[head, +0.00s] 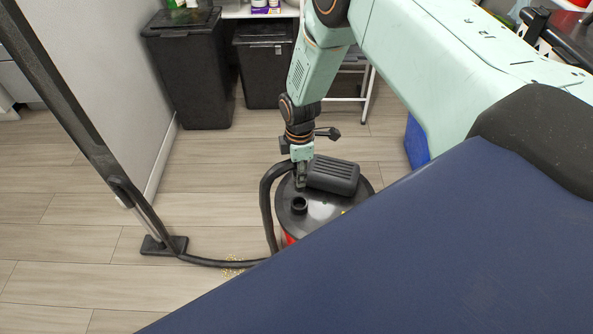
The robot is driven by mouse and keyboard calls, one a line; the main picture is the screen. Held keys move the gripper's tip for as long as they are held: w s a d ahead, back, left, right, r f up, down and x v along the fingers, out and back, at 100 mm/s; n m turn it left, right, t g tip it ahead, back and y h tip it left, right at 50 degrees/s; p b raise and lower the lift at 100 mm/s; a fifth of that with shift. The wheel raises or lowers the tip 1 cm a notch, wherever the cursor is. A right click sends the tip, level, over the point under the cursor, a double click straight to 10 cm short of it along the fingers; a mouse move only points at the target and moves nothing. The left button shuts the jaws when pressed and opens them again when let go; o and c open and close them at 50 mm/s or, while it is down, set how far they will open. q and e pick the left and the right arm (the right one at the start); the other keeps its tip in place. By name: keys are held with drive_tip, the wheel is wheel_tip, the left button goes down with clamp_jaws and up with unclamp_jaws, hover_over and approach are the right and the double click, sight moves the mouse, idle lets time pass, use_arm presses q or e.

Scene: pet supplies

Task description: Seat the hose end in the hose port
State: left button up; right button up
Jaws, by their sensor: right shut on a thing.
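The vacuum canister has a round black lid (335,213) with a ribbed motor cover (334,175); a bit of its red body shows below. The hose port (299,204) is a raised dark ring on the lid's near left part. My right gripper (301,182) points down just beyond the port and is shut on the end of the black hose (266,200). The hose end shows poorly between the fingers; it looks apart from the port. The hose arches down on the canister's left and runs along the floor. My left gripper is not in view.
A long dark wand (75,95) slants at the left, with a flat floor head (164,245) at its foot. Small crumbs (232,269) lie by the hose. Two black bins (190,75) stand at the back. A blue object (416,142) is right of the canister.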

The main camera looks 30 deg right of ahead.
sight(299, 190)
drive_tip(key=shift+f+b, duration=0.9)
drive_tip(key=shift+f, duration=0.1)
drive_tip(key=shift+f+b, duration=1.65)
drive_tip(key=shift+f, duration=0.3)
drive_tip(key=shift+f+b, duration=1.1)
drive_tip(key=shift+f, duration=0.15)
drive_tip(key=shift+f+b, duration=0.55)
drive_tip(key=shift+f, duration=0.3)
drive_tip(key=o, duration=1.2)
drive_tip(key=shift+o, duration=0.2)
